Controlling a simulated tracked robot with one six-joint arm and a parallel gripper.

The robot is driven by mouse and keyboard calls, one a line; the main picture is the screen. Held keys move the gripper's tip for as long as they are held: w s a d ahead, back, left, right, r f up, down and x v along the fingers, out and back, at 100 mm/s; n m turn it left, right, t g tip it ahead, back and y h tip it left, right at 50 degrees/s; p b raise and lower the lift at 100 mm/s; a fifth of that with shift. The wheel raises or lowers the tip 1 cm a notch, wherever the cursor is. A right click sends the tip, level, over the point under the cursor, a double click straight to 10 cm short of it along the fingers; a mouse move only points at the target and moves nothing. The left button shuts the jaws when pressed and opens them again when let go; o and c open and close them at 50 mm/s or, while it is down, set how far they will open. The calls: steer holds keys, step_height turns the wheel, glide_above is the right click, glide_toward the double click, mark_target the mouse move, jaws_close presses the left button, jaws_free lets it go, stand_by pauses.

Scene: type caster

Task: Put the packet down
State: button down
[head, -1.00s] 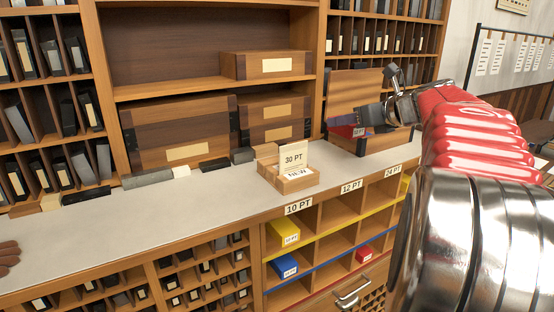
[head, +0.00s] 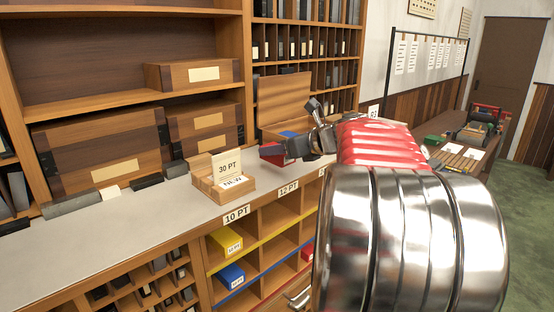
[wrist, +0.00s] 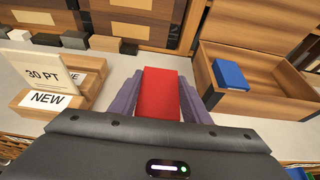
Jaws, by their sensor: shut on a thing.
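My gripper (head: 283,151) is shut on a red packet (head: 270,153) and holds it up by the counter, between the card holder and the open wooden box. In the wrist view the packet (wrist: 160,92) sits between both fingers, its top face showing. The open wooden box (wrist: 273,80) stands to the right with a blue packet (wrist: 230,74) inside. The small wooden holder (head: 222,189) with the "30 PT" and "NEW" cards stands to the left. I cannot tell how high the packet is above the counter.
Below the counter (head: 120,225) are labelled cubbyholes holding a yellow packet (head: 226,240), a blue one (head: 232,275) and a red one (head: 307,252). Wooden cases (head: 100,155) stand along the back. The counter's left part is mostly clear.

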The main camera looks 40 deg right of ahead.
mark_target(277, 158)
steer(key=shift+f, duration=1.55)
steer(key=c, duration=1)
jaws_free()
steer(key=shift+f, duration=0.1)
steer(key=v, duration=1.2)
steer(key=shift+a, duration=0.1)
